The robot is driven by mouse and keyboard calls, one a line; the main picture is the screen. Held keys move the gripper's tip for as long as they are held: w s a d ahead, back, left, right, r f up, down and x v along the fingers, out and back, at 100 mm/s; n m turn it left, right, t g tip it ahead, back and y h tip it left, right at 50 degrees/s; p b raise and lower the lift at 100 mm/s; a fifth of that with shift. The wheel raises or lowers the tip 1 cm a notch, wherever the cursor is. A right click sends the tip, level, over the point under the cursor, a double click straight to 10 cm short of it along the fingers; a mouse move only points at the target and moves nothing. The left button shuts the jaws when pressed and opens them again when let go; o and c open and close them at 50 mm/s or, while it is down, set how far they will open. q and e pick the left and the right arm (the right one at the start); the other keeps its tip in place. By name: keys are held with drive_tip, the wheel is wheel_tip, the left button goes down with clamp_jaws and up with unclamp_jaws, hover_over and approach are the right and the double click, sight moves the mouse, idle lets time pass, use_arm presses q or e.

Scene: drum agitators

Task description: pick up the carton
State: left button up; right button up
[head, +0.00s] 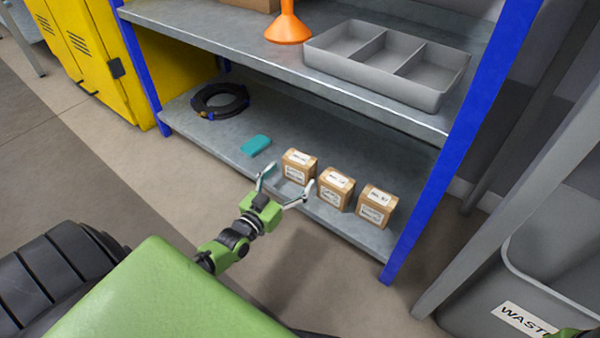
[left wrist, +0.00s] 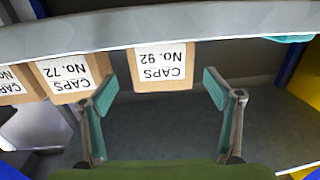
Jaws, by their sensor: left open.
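Three small brown cartons with white labels stand in a row on the lower shelf in the head view: a left carton (head: 298,165), a middle carton (head: 336,188) and a right carton (head: 376,207). In the left wrist view, labels appear upside down; the carton marked CAPS No. 92 (left wrist: 162,67) sits ahead between my fingers, with the No. 72 carton (left wrist: 72,77) beside it. My left gripper (head: 287,179) is open and empty, just in front of the left carton, its fingers (left wrist: 159,88) spread wider than the box.
A teal item (head: 256,145) and a black coil (head: 220,99) lie further left on the lower shelf (head: 195,133). The upper shelf holds a grey divided tray (head: 375,75) and an orange funnel (head: 288,27). A blue post (head: 455,150) stands right of the cartons, with a grey waste bin (head: 480,300) beyond.

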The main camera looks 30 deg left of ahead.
sight(295, 171)
use_arm(q)
drive_tip(key=shift+w, duration=0.25)
drive_tip(key=w+b, duration=0.2)
drive_tip(key=w+f+b, duration=0.1)
drive_tip(key=w+b, duration=0.1)
drive_tip(key=shift+a, duration=0.25)
drive_tip(key=shift+w+r+b, duration=0.2)
drive_tip(key=shift+w+b, duration=0.15)
drive_tip(key=shift+w, duration=0.25)
drive_tip(key=shift+r, duration=0.1)
drive_tip(key=c, duration=1.3)
